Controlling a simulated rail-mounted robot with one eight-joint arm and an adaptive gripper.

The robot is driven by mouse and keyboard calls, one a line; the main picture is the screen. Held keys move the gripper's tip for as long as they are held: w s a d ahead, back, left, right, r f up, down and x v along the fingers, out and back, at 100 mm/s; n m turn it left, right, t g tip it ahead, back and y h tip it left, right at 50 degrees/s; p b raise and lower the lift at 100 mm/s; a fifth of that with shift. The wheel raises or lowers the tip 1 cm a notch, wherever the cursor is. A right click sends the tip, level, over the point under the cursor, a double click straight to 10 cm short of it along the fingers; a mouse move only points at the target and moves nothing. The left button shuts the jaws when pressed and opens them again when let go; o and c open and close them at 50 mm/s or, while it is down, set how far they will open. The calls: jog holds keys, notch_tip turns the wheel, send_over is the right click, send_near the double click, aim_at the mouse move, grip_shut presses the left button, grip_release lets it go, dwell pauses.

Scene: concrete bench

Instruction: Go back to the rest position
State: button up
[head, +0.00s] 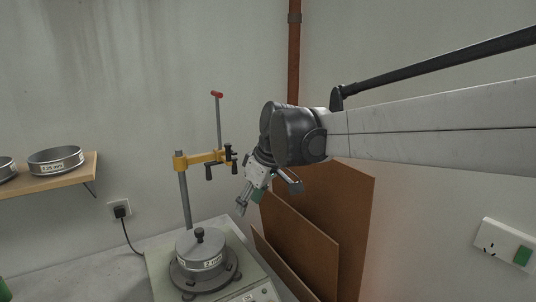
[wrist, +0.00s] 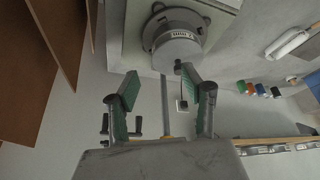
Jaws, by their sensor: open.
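My gripper (head: 266,196) hangs from my arm in the middle of the head view, pointing down. It is to the right of the yellow clamp and above and to the right of the lidded sieve. In the wrist view my gripper (wrist: 156,82) shows two spread fingers with green pads and nothing between them. A round metal sieve (head: 201,262) with a "2 mm" label and a black-knobbed lid sits on a shaker base (head: 158,275). The sieve (wrist: 178,45) also shows at the top of the wrist view, beyond the fingertips.
A post carries a yellow clamp (head: 195,159) and a red-tipped lever (head: 217,95). Brown boards (head: 345,215) lean on the wall at right. A wooden shelf (head: 62,177) with sieves (head: 55,161) is at left. Colored items (wrist: 261,89) show at right in the wrist view.

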jog(key=s+d+f+m+t+h+b, duration=0.15)
jog(key=s+d+m, duration=0.45)
jog(key=s+d, duration=0.7)
jog(key=s+d+f+m+t+h+b, duration=0.1)
jog(key=s+d+f+m+t+h, duration=0.1)
jog(key=s+d+f+m, duration=0.3)
jog(key=s+d+f+t, duration=0.1)
jog(key=s+d+f, duration=0.2)
jog(key=s+d, duration=0.4)
jog(key=shift+s+d+f+m+b, duration=0.15)
jog(key=shift+d+f+m+b, duration=0.25)
dwell(0.5)
